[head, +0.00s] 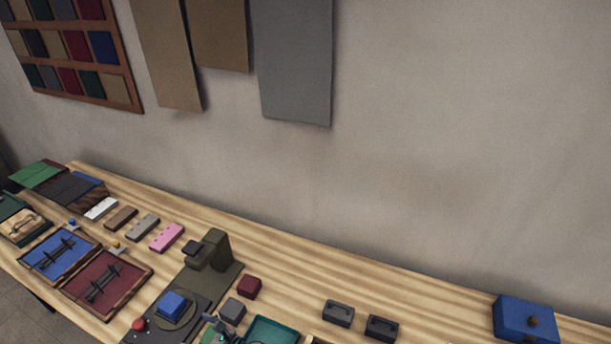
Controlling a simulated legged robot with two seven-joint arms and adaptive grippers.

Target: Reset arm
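An olive press-like machine (217,249) stands on the wooden table, its short arm with a dark head (193,249) pointing left from the upright post. On its dark base (150,322) a blue block (172,305) sits on a round plate. A red button (138,324) is at the base's front left. The head is behind the blue block in the picture and appears apart from it. Neither of my grippers can be made out. A small grey-green part (213,326) at the bottom edge is too cut off to identify.
A blue tray (60,253), a dark red tray (107,284) and several small blocks lie left. A maroon block (249,287), a grey block (232,311) and a green tray (272,331) are right of the machine. Dark boxes (338,313) and a blue box (525,318) stand further right.

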